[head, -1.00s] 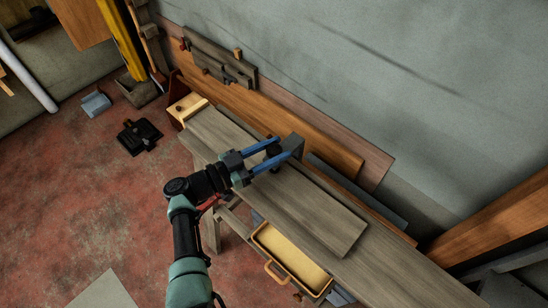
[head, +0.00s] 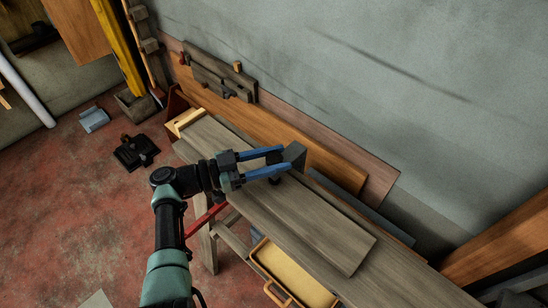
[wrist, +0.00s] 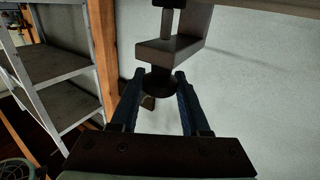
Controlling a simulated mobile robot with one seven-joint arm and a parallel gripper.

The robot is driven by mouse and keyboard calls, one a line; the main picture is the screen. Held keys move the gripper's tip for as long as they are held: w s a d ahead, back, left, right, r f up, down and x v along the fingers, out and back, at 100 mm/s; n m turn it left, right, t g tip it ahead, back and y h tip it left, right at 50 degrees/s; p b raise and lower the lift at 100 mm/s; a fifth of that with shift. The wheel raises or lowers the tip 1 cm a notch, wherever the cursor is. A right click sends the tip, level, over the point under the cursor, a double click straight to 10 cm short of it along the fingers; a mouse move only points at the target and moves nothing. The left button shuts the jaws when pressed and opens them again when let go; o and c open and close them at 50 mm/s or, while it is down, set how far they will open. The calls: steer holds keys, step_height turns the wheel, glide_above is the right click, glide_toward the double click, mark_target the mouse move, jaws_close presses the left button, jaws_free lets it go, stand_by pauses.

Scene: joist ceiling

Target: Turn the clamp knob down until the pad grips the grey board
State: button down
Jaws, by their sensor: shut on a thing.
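The clamp is a dark grey bracket (head: 296,153) at the bench's back side in the head view. In the wrist view its angular frame (wrist: 190,42), screw (wrist: 168,25) and dark round knob (wrist: 159,84) show. My gripper (head: 287,159) has blue fingers on either side of the knob, shut on it; the fingers also frame it in the wrist view (wrist: 154,80). The grey board (head: 325,222) lies along the bench top. A small dark part (head: 275,181) shows just below the fingers. I cannot tell whether the pad touches the board.
The bench (head: 405,283) has an open yellow drawer (head: 290,275) at its front. Planks (head: 325,160) lean on the wall behind.

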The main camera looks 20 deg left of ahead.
steer(key=shift+c, duration=1.9)
jaws_free()
steer(key=b+v, duration=0.3)
steer(key=v, duration=1)
steer(key=shift+w+d+r, duration=0.1)
steer(key=shift+w, duration=0.05)
